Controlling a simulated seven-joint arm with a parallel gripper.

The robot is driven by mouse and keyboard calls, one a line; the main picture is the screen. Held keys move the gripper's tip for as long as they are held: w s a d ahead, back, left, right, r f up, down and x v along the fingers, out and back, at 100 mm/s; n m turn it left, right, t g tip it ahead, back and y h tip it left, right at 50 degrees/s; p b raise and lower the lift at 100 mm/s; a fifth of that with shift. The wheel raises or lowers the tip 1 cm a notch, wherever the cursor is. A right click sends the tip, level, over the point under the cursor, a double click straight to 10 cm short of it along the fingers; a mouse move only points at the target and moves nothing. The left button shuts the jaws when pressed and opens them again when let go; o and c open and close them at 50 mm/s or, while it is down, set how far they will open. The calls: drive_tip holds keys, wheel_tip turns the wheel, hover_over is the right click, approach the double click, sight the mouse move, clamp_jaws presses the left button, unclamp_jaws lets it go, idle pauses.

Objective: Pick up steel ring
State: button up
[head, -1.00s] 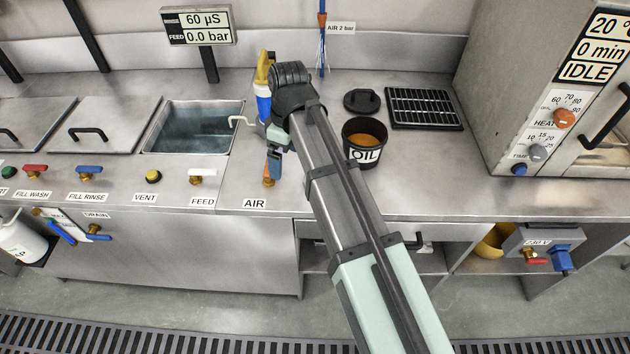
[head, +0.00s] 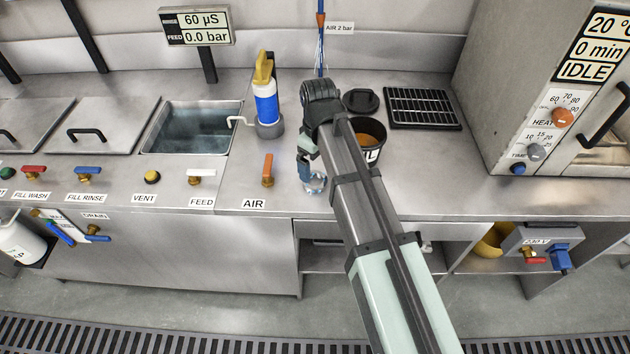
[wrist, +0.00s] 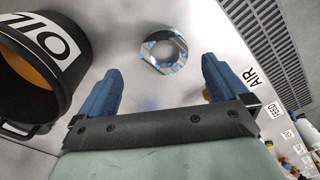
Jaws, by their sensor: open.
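The steel ring (wrist: 164,50) lies on the steel bench top (wrist: 190,20), shiny with bluish reflections, ahead of my fingertips in the wrist view. In the head view the ring (head: 314,185) shows just below my gripper (head: 308,172), partly hidden by it. My gripper (wrist: 160,85) also shows in the wrist view, with its two blue fingers wide apart and nothing between them. The ring sits roughly midway between the lines of the fingers, apart from both.
The black OIL pot (wrist: 50,60) stands close to the left finger in the wrist view. A black lid (head: 361,101) and black rack (head: 423,108) lie behind. The AIR valve (head: 268,170) and the blue-and-white cartridge unit (head: 266,105) stand to the left.

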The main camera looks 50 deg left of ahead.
sight(315, 183)
drive_tip(key=shift+s+a+f, duration=0.1)
drive_tip(key=shift+s+f, duration=0.05)
drive_tip(key=shift+f, duration=1.35)
drive_tip(key=shift+s+a+f, duration=0.1)
drive_tip(key=shift+s+f, duration=0.05)
drive_tip(key=shift+f, duration=1.3)
drive_tip(key=c, duration=1.3)
drive_tip(key=shift+r, duration=0.15)
